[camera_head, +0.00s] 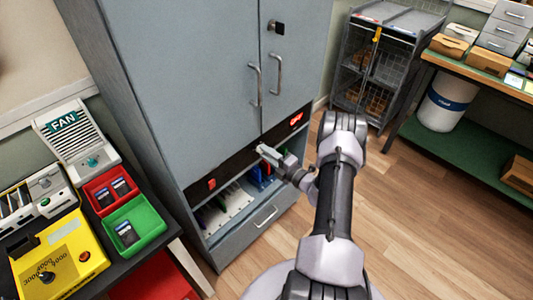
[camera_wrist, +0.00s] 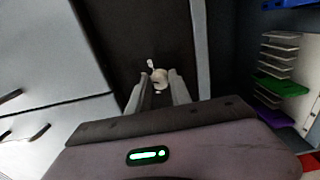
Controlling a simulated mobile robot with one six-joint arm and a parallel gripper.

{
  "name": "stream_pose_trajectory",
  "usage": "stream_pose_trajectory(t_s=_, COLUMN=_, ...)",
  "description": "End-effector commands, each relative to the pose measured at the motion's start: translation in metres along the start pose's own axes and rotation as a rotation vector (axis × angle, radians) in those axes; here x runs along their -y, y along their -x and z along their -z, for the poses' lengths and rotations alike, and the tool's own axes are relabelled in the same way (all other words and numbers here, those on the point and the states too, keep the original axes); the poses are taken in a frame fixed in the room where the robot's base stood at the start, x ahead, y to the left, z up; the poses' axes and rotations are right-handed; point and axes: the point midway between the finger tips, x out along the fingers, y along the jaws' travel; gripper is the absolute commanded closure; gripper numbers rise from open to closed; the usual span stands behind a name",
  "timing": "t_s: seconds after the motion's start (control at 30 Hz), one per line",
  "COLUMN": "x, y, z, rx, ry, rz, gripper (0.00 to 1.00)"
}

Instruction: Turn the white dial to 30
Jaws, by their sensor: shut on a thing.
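The white dial (camera_wrist: 159,75) is small and sits on a dark panel, seen at the fingertips in the wrist view. A small pale tab on it points up and a little left in that view. My gripper (camera_wrist: 158,86) has one finger on each side of the dial and is shut on it. In the head view my gripper (camera_head: 264,151) is against the black strip (camera_head: 238,160) across the grey cabinet, and it hides the dial there. I cannot read any numbers around the dial.
The grey cabinet (camera_head: 190,70) has tall doors with handles above the strip and an open shelf with coloured items below. A red switch (camera_head: 211,184) and a red label (camera_head: 296,119) are on the strip. A table with red and green trays (camera_head: 150,215) stands left.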

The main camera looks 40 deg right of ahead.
Motion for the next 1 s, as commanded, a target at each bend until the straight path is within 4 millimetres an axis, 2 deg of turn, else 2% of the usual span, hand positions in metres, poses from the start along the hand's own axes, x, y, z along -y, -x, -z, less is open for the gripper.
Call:
stream_pose_trajectory(t_s=0.2, x=0.001, y=0.0, z=0.001, rx=-0.002, ry=0.0, rz=0.002, gripper=1.0)
stream_pose_trajectory(t_s=0.23, x=0.001, y=0.0, z=0.001, rx=-0.002, ry=0.0, rz=0.002, gripper=0.69)
stream_pose_trajectory(t_s=0.3, x=0.001, y=0.0, z=0.001, rx=-0.002, ry=0.0, rz=0.002, gripper=0.55)
stream_pose_trajectory(t_s=0.67, x=0.0, y=0.004, z=0.0, rx=0.001, ry=0.0, rz=0.001, gripper=0.54)
stream_pose_trajectory(t_s=0.77, x=-0.002, y=0.018, z=-0.001, rx=0.002, ry=0.0, rz=0.002, gripper=0.54)
stream_pose_trajectory(t_s=0.87, x=-0.003, y=0.046, z=-0.002, rx=0.006, ry=-0.002, rz=0.002, gripper=0.54)
stream_pose_trajectory(t_s=1.0, x=-0.004, y=0.094, z=-0.001, rx=0.008, ry=-0.002, rz=0.001, gripper=0.54)
